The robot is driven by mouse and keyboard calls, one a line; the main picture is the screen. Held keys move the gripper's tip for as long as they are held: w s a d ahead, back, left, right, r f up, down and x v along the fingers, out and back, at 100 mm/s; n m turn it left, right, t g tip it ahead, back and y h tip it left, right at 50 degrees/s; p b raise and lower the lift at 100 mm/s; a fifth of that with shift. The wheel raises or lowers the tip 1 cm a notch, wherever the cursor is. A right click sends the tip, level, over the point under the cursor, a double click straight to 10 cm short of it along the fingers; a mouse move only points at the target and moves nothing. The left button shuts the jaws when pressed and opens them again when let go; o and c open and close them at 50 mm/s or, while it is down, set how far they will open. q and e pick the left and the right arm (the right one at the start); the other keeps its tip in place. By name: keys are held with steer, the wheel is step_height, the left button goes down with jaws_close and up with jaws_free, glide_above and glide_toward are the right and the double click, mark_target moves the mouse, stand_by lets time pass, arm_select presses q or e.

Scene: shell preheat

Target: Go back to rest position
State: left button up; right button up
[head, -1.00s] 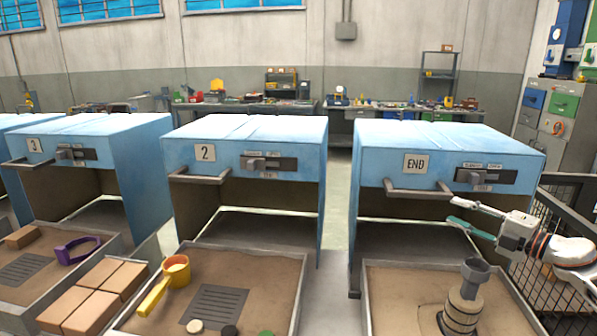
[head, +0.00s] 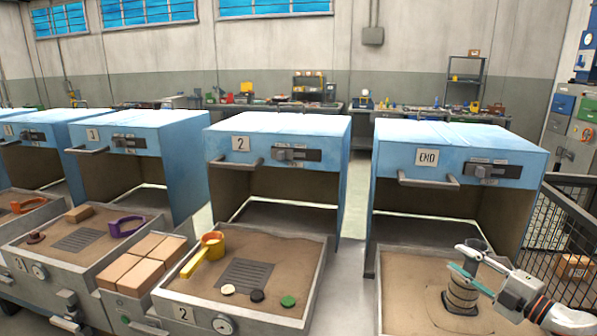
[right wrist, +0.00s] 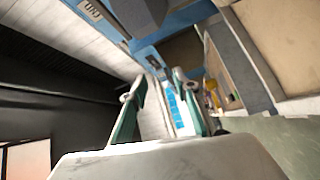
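My right gripper (head: 457,258) is at the lower right of the head view, reaching in from the right. Its two teal fingers are spread with nothing between them. In the picture it overlaps the dark grey cylinder (head: 472,242) on the round brown stack (head: 461,295) in the END station's tray; I cannot tell the gap. The right wrist view also shows the open fingers (right wrist: 158,95), empty. The blue END hood (head: 455,145) with its bar handle (head: 428,181) stands behind the gripper. My left gripper is not in view.
Tan bricks (head: 150,262) lie between trays 2 and 3. A black mesh fence (head: 548,225) bounds the right side.

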steer(key=s+a+f+m+h, duration=0.1)
steer(key=s+a+f+m, duration=0.1)
steer(key=f, duration=0.2)
steer(key=s+a+f+m, duration=0.2)
steer(key=s+a+f, duration=0.1)
steer(key=f, duration=0.1)
steer(key=s+a+f+m+h, duration=0.1)
steer(key=s+a+f+m, duration=0.1)
steer(key=a+f, duration=0.1)
steer(key=shift+s+f+t+h, duration=0.15)
steer(key=shift+s+f, duration=0.05)
steer(key=shift+f, duration=0.25)
steer(key=shift+s+f+t+h, duration=0.15)
steer(key=shift+s+f, duration=0.05)
steer(key=shift+f, duration=0.25)
steer(key=s+a+f+m+g+h, duration=0.1)
steer(key=s+a+f+m+g, duration=0.1)
steer(key=s+f, duration=0.4)
steer(key=s+a+f+m+g+h, duration=0.1)
steer(key=s+a+f+m, duration=0.4)
steer(key=s, duration=0.7)
steer(key=s+a+f+m+g+h, duration=0.2)
steer(key=s+a+f+m+g, duration=0.1)
steer(key=s+a+f, duration=0.3)
steer(key=s+f+m, duration=0.1)
steer(key=s+f, duration=0.1)
steer(key=s, duration=0.1)
steer(key=shift+s+a+f, duration=0.35)
